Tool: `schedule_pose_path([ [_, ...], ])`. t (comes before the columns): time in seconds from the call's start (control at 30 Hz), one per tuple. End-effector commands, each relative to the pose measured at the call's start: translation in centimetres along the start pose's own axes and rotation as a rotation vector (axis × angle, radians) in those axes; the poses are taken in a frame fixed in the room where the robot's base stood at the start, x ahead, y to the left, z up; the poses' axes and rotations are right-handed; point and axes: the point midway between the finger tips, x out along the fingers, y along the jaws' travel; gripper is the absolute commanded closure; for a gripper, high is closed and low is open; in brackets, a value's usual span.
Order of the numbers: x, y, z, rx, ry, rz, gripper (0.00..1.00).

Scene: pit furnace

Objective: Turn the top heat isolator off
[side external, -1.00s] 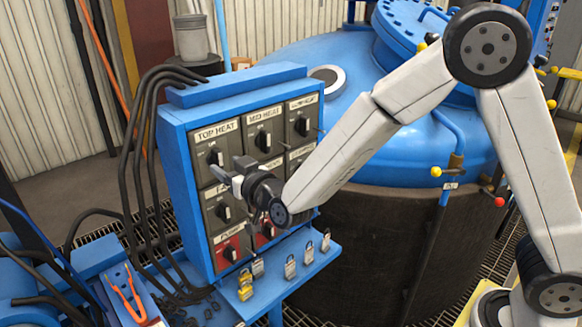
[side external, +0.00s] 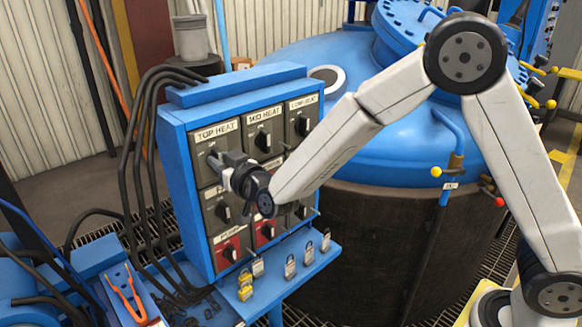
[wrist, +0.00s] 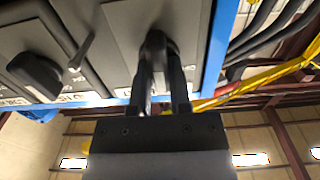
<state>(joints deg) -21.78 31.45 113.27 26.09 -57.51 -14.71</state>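The top heat isolator (side external: 202,148) is the grey switch plate at the upper left of the blue panel, under its TOP HEAT label. My gripper (side external: 213,160) is at its dark knob, mostly hiding the knob in the side view. In the wrist view the knob (wrist: 155,44) sits at the tips of my gripper (wrist: 162,68), with one finger on each side and a narrow gap between them. I cannot tell whether the fingers press on the knob. The knob's angle is hidden.
The mid heat isolator (side external: 263,139) is close on the right, with other switches beside and below. Black cables (side external: 140,150) run along the panel's left side. The blue-topped furnace (side external: 350,150) stands behind.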

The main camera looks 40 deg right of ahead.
Motion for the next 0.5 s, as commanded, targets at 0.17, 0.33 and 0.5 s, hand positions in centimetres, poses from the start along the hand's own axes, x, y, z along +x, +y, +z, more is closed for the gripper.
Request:
schedule_pose_path([
  [0.17, -0.02, 0.0, 0.01, -0.003, 0.0, 0.0, 1.0],
  [0.33, -0.02, -0.01, 0.01, -0.024, 0.0, 0.0, 1.0],
  [0.5, -0.02, -0.05, 0.01, -0.082, 0.001, 0.0, 1.0],
])
